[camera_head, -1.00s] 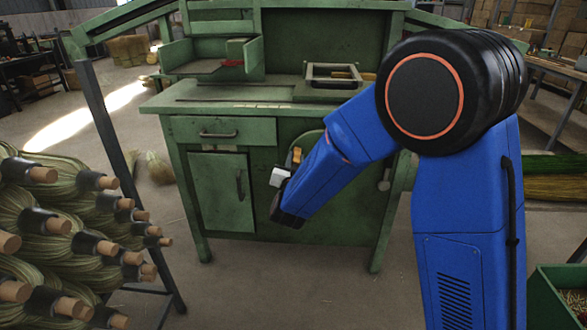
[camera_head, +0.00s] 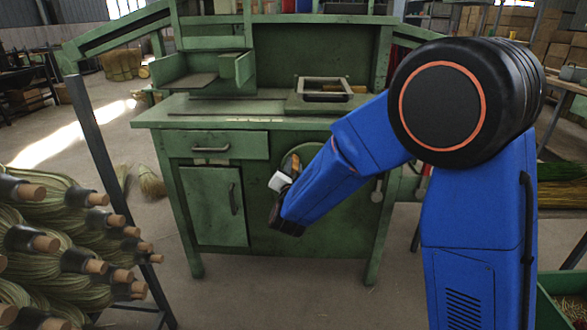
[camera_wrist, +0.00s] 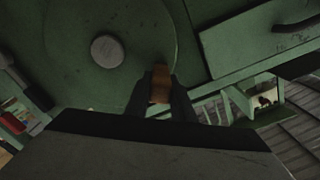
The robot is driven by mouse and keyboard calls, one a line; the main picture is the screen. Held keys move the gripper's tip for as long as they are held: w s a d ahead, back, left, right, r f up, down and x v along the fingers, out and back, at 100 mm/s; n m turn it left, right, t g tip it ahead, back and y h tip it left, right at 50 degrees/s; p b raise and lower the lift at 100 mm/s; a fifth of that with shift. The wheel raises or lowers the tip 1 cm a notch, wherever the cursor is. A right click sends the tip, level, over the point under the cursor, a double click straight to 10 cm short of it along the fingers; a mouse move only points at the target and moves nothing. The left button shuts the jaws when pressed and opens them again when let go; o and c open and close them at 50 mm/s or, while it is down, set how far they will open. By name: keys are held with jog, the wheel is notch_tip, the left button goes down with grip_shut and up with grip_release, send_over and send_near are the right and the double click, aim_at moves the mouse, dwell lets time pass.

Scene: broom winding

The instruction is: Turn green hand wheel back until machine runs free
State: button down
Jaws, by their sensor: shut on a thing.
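The green hand wheel (camera_wrist: 75,75) is a flat disc on the front of the green machine bench. Its round grey hub (camera_wrist: 107,49) shows in the wrist view. The wheel's brown handle (camera_wrist: 160,84) stands near the rim. My gripper (camera_wrist: 161,92) is shut on this handle, with one dark finger on each side. In the head view my gripper (camera_head: 283,182) is at the wheel's left part, and the orange-brown handle (camera_head: 293,163) shows just above it. My blue arm hides much of the wheel's right side there.
The bench (camera_head: 215,107) has a drawer and a cupboard door (camera_head: 213,205) left of the wheel. An open frame (camera_head: 325,88) sits on its top. Brooms with wooden handle ends (camera_head: 95,240) are stacked at the left. Open floor lies before the bench.

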jog(key=c, duration=1.5)
grip_release()
jog(key=s, duration=1.7)
jog(key=shift+s+a, duration=0.2)
jog(key=shift+a, duration=0.05)
jog(key=shift+w, duration=0.1)
jog(key=s+d+r+n+g+y, duration=0.3)
jog(key=d+n+g+y, duration=0.25)
jog(key=d, duration=0.35)
jog(key=s+d+f+g+h, duration=0.1)
jog(key=s+d+g, duration=0.1)
jog(key=s+d, duration=0.5)
jog(key=s+d+f+n+g+h, duration=0.1)
jog(key=s+d+g+h, duration=0.1)
jog(key=s+d, duration=0.5)
jog(key=s+d+f+g+h, duration=0.1)
jog(key=s+d+g+h, duration=0.1)
jog(key=s+d, duration=0.5)
jog(key=shift+s+d+f+n+g, duration=0.15)
jog(key=shift+s+g, duration=0.3)
jog(key=shift+s, duration=0.5)
jog(key=shift+s+d+r+n+g, duration=0.15)
jog(key=shift+s+g, duration=0.25)
jog(key=shift+s, duration=0.5)
